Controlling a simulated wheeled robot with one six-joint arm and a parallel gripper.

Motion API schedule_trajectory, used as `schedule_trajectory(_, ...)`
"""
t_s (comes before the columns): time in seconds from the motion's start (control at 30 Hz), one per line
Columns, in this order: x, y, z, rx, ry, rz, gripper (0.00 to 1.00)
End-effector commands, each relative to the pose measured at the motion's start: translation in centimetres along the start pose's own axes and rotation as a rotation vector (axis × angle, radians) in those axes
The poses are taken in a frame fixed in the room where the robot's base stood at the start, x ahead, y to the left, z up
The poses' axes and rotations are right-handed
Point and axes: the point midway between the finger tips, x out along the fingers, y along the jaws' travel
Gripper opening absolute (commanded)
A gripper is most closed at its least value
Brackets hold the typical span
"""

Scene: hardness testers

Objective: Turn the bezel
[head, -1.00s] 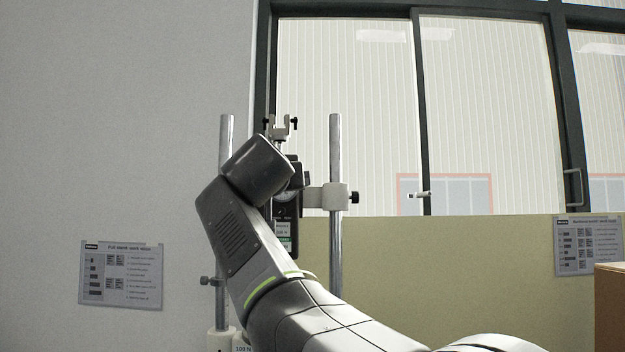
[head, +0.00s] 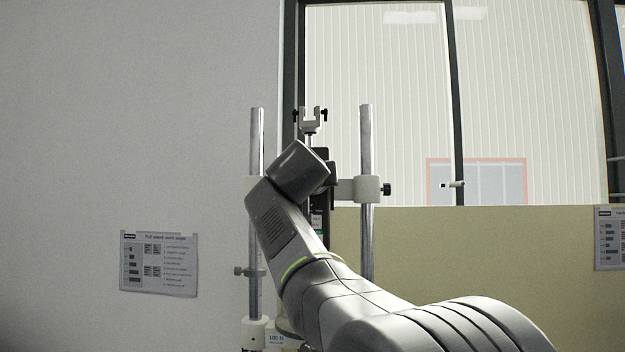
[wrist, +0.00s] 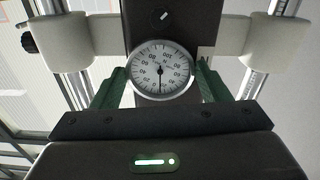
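The round bezel (wrist: 133,85) rings a white dial with black numbers and a needle, on a dark gauge body in the wrist view. My gripper (wrist: 161,78) is open, its green fingers at the left and right of the bezel. The fingers look close to the rim; I cannot tell whether they touch it. In the head view the dark gauge body (head: 325,170) shows only in part behind my arm, and the dial and my fingers are hidden there.
The gauge sits on a stand with two steel posts (head: 367,150) and a pale crossbar (head: 345,190) with knobs. A forked fitting (head: 312,118) rises above the gauge. Wall signs (head: 159,263) hang on both sides. A low beige partition (head: 460,250) stands to the right.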

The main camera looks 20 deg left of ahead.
Motion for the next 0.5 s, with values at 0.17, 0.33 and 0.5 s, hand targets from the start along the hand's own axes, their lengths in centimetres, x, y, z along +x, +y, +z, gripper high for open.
schedule_trajectory(0.17, -0.02, 0.01, -0.04, -0.044, 0.000, 0.000, 0.46)
schedule_trajectory(0.33, -0.02, 0.04, -0.10, -0.193, 0.000, 0.000, 0.46)
schedule_trajectory(0.5, -0.03, 0.07, -0.14, -0.329, 0.001, -0.001, 0.46)
